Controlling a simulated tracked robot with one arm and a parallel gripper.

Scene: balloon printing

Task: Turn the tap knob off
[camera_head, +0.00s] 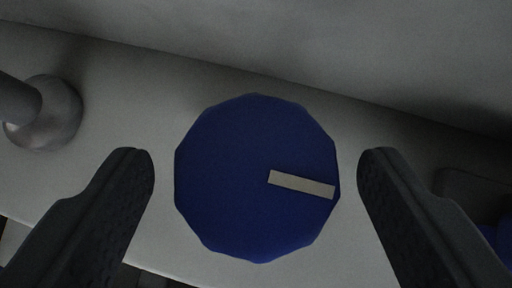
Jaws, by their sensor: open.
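The tap knob (230,165) is a dark blue, many-sided disc in the middle of the view. A pale bar-shaped mark (301,185) on its face runs from near the centre to the right rim, tilted slightly down to the right. My gripper (256,165) is open, with one dark finger on the left of the knob and one on the right. A gap shows between each fingertip and the knob's rim. How far the fingertips are from the knob in depth is hard to tell.
A grey cylindrical fitting with a round base (55,115) stands at the left on the pale ledge (125,90). A grey wall (330,40) rises behind the ledge. Part of another blue object (503,240) shows at the right edge, partly hidden by my right finger.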

